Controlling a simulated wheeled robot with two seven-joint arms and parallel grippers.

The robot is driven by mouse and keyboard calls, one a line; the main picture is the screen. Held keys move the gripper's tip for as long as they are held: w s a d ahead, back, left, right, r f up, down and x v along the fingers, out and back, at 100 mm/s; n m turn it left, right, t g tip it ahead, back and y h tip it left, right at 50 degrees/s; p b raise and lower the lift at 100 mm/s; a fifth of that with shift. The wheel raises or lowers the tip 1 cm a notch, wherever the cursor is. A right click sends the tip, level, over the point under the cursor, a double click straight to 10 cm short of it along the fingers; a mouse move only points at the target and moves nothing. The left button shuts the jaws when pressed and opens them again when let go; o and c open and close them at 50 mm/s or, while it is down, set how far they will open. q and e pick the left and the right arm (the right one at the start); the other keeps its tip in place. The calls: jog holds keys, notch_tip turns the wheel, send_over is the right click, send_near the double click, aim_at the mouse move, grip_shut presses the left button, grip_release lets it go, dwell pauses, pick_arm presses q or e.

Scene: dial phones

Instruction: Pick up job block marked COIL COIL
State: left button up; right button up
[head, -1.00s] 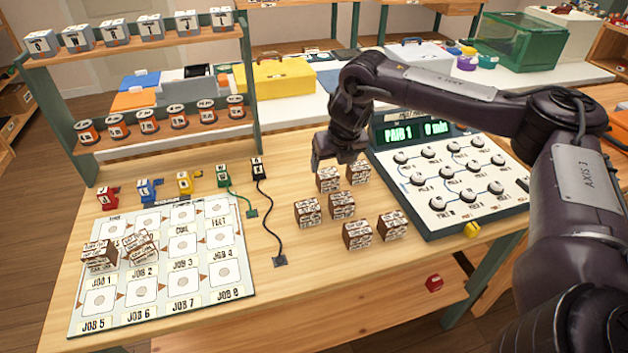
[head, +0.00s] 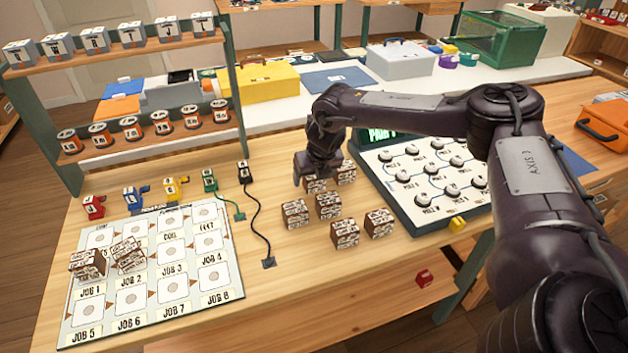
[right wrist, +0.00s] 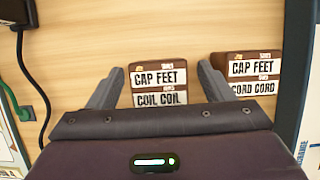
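A brown block with white labels reading CAP FEET and COIL COIL (right wrist: 158,84) lies between the fingers of my right gripper (right wrist: 158,78) in the right wrist view. The fingers are apart, with a gap on each side of the block, wider on the right. In the head view my right gripper (head: 309,180) is low at the back of the block group, and that block (head: 316,185) is partly hidden by it. A neighbouring block reads CAP FEET and CORD CORD (right wrist: 253,76), just outside the right finger. My left gripper is not in view.
Several similar blocks (head: 328,206) stand close in front. Two more blocks (head: 88,264) sit on the job board (head: 180,318) at left. The dial panel (head: 410,210) is close on the right. A black cable (head: 256,215) lies left of the blocks.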

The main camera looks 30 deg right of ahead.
jog(key=c, duration=1)
jog(key=shift+r, duration=0.15)
